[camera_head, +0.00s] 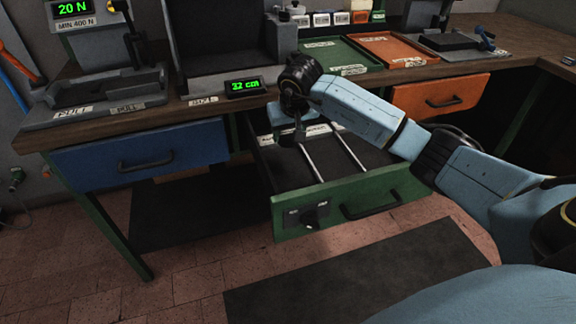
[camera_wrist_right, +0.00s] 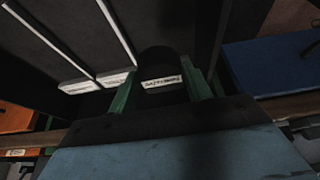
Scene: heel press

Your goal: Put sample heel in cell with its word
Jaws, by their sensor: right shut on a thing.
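The open green drawer (camera_head: 340,195) has a dark inside split into cells by two pale dividers (camera_head: 352,150). Small white word labels (camera_head: 318,130) lie at its back edge, too small to read. My right gripper (camera_head: 292,138) reaches in from the right and is above the back left of the drawer. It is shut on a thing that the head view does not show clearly. In the right wrist view a dark rounded piece, apparently the sample heel (camera_wrist_right: 165,63), carries a white label (camera_wrist_right: 162,83) with unclear writing. My left gripper is out of view.
A blue closed drawer (camera_head: 140,157) is at the left. An orange drawer (camera_head: 440,97) is at the right. On the bench stand a press reading 20 N (camera_head: 75,9), a 32 cm display (camera_head: 245,86), a green tray (camera_head: 330,50) and an orange tray (camera_head: 400,48).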

